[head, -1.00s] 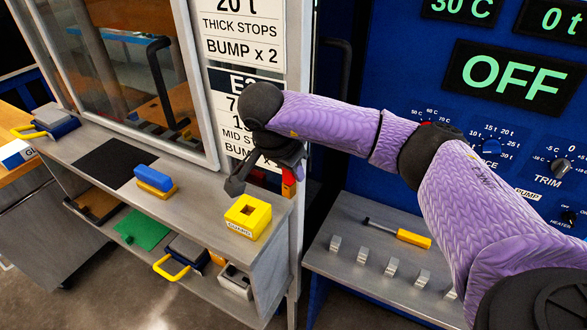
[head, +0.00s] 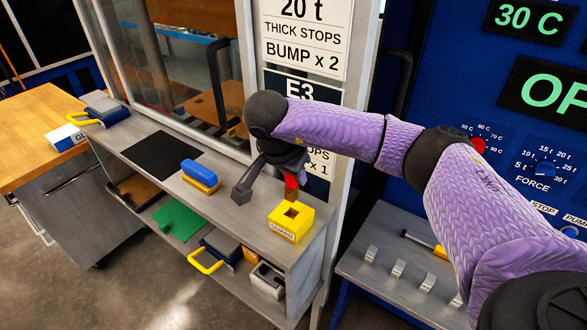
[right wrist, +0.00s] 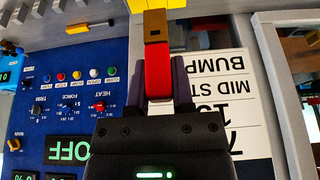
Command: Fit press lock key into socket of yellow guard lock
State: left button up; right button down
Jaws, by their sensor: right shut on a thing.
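The yellow guard lock (head: 291,220) is a block with a square dark socket in its top, on the right end of the grey shelf top. My right gripper (head: 291,174) is shut on the press lock key (head: 290,183), which has a red grip and a brown lower end. In the head view the key hangs upright just above the socket; whether its tip touches the lock I cannot tell. In the right wrist view the key (right wrist: 157,67) sits between the fingers, its brown end in front of the yellow lock (right wrist: 158,4). My left gripper is not in view.
A blue and yellow block (head: 201,176) and a black mat (head: 161,157) lie left on the shelf top (head: 237,210). A sliding door frame and sign post (head: 341,130) stand close behind. Metal pieces lie on the ledge (head: 385,230) at right.

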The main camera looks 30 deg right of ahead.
aim_at(294, 189)
notch_tip(294, 189, down, 3)
jog(key=shift+f+b, duration=0.2)
jog(key=shift+b, duration=0.7)
jog(key=shift+r, duration=0.1)
dwell(0.5)
jog(key=shift+f, duration=0.4)
jog(key=shift+f+b, duration=0.3)
jog(key=shift+b, duration=0.05)
jog(key=shift+f, duration=0.35)
